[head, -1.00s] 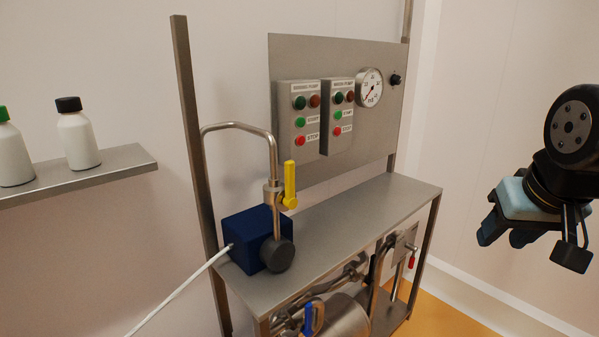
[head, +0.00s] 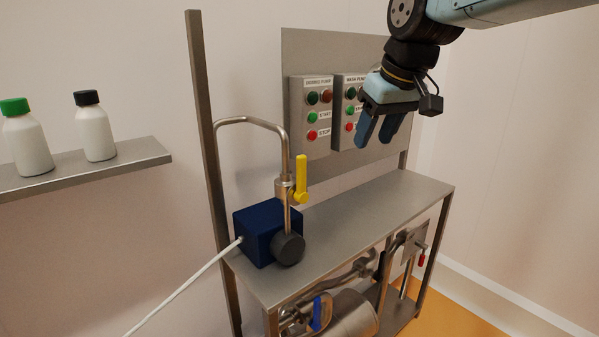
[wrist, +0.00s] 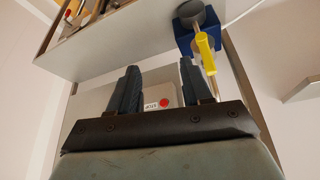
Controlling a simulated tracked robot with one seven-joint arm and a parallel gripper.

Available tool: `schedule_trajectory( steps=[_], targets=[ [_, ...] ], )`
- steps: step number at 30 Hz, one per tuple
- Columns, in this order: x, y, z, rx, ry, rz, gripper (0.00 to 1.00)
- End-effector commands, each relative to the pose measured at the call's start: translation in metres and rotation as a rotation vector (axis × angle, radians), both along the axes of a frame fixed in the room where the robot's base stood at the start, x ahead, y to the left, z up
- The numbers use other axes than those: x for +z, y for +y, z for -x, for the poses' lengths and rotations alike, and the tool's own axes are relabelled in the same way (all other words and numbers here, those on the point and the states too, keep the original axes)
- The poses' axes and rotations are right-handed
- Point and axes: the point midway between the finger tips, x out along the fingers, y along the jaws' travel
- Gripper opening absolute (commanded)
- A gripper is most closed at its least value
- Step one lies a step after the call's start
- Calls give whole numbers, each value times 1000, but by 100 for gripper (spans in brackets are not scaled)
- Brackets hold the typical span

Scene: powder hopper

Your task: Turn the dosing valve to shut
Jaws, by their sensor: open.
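A valve with a yellow lever (head: 301,178) sits on the bent steel pipe (head: 284,160) above the dark blue pump (head: 262,228). The lever points upward, roughly along the vertical pipe. Which valve is the dosing valve is not labelled in view. My gripper (head: 377,140) is open and empty, up and to the right of the yellow lever, in front of the panel. In the wrist view, the lever (wrist: 206,52) shows just right of my open fingers (wrist: 158,67), apart from them.
A blue handle (head: 317,313) and a red handle (head: 422,257) are on pipework below the steel bench top (head: 365,222). Button boxes (head: 312,115) are on the back panel. A shelf (head: 150,153) holds two bottles at left. The bench's right side is clear.

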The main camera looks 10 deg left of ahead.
Motion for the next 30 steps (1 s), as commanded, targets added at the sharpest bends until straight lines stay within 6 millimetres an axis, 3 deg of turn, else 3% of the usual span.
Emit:
schedule_trajectory(
  steps=[1, 3, 9, 17, 30],
  targets=[
    [3, 24, -6, 53, 9, 3, 49],
    [7, 51, -12, 112, 13, 5, 49],
    [12, 101, -18, 218, 25, 6, 49],
    [2, 116, -21, 243, 28, 7, 49],
    [-68, 137, -39, 242, 29, 8, 49]
  ],
)
